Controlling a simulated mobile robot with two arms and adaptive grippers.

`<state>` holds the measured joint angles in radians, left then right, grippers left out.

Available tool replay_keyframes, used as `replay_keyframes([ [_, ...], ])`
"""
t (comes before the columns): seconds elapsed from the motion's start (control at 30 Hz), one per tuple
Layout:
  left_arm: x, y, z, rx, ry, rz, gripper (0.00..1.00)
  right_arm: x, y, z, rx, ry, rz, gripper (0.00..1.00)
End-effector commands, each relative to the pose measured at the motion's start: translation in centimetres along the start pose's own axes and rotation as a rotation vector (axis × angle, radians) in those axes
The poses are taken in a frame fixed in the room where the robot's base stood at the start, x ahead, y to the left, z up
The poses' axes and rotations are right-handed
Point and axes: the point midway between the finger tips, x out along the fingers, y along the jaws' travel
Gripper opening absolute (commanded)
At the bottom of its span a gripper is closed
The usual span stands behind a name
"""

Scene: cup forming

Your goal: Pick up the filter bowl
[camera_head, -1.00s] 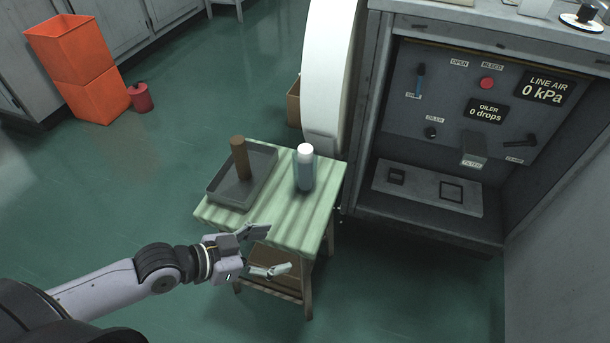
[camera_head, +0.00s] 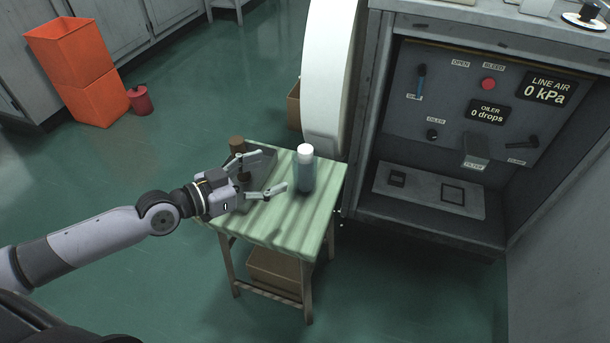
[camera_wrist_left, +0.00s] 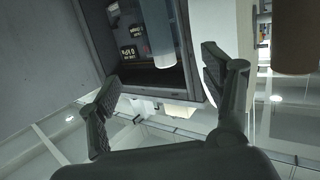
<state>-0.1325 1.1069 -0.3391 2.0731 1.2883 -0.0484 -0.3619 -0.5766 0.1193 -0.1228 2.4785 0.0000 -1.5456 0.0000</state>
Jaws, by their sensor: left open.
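A blue-grey cylinder with a white top (camera_head: 305,170) stands upright on the small green-topped table (camera_head: 290,230); it looks like the filter bowl, but no label confirms it. My left gripper (camera_head: 271,171) is open and empty, over the table to the left of the cylinder. Its spread fingers point toward the cylinder without touching it. In the left wrist view the cylinder (camera_wrist_left: 168,35) shows beyond and between the open fingers (camera_wrist_left: 160,75). My right gripper is not in view.
A brown cylinder (camera_head: 237,146) stands just behind my left gripper, which hides most of the dark tray (camera_head: 266,152). The brown cylinder (camera_wrist_left: 297,35) is close at the right in the wrist view. A grey cabinet (camera_head: 365,165) and white rounded body (camera_head: 330,80) stand behind.

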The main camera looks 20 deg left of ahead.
Motion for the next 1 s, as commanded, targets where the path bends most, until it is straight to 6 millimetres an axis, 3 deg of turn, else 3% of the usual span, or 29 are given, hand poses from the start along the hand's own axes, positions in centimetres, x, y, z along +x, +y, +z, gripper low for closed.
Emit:
replay_keyframes([
  [0.07,1.2,0.1,-0.4,-0.005,0.008,0.001,0.73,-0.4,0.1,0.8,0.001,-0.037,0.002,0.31],
  [0.3,4.7,0.0,-0.3,-0.002,0.006,0.001,0.73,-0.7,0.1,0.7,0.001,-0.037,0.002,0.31],
  [0.57,6.5,0.0,-0.2,-0.002,0.002,0.002,0.73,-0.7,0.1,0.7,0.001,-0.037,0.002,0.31],
  [0.83,10.4,-0.5,-0.6,-0.003,0.003,0.001,0.73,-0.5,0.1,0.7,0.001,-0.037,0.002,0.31],
  [1.0,11.2,-0.5,-0.5,0.001,0.000,0.002,0.73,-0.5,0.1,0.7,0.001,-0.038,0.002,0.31],
])
